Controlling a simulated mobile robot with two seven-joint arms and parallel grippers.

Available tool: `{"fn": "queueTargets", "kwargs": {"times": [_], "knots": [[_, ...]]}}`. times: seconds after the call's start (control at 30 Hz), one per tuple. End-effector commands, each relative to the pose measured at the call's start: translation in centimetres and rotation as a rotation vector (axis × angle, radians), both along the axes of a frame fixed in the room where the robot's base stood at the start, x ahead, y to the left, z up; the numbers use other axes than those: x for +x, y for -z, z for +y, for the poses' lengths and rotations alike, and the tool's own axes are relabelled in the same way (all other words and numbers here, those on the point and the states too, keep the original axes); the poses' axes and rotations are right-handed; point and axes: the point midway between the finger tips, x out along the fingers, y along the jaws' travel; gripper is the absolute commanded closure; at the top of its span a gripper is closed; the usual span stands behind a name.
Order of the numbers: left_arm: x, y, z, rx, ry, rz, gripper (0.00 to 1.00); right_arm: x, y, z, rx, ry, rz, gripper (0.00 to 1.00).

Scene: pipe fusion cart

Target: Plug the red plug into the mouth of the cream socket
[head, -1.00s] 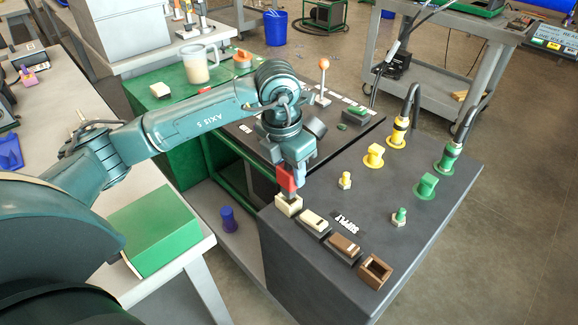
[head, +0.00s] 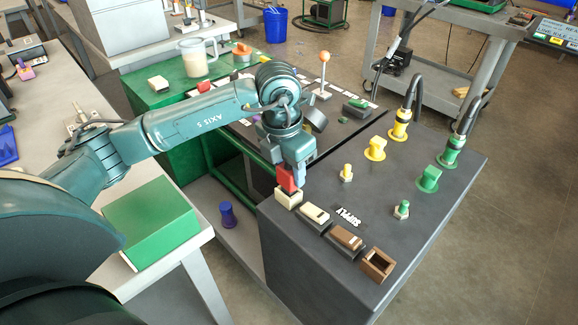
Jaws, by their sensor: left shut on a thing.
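The red plug (head: 286,179) is held upright in my left gripper (head: 297,172), directly above the cream socket (head: 288,199). The cream socket is at the left end of a row on the near edge of the dark cart top. The bottom of the plug meets the top of the socket, and its dark lower end no longer shows. The plug and fingers hide the mouth, so I cannot tell how deep the plug sits. My right gripper is not in view.
Right of the cream socket stand a cream-lidded socket (head: 315,214), a brown-lidded one (head: 347,238) and an open brown one (head: 378,264). Yellow (head: 375,149) and green (head: 428,179) fittings stand further back. The floor right of the cart is clear.

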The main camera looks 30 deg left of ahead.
Motion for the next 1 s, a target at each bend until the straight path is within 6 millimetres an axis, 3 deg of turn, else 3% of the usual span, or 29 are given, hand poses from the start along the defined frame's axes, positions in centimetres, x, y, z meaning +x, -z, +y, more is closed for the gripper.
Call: {"fn": "queueTargets", "kwargs": {"times": [0.43, 0.47, 0.77, 1.0], "knots": [[0.0, 1.3, 0.0, 0.000, 0.000, 0.000, 1.00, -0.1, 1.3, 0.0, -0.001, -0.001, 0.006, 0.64], [0.0, 1.2, 0.0, 0.000, 0.000, 0.000, 0.58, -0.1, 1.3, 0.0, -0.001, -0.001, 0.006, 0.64], [0.0, 1.1, 0.0, 0.000, 0.000, 0.000, 0.33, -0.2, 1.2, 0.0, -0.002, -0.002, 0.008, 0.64], [0.0, 1.1, 0.0, 0.000, 0.000, 0.000, 0.33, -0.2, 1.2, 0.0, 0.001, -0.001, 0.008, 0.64]]}}
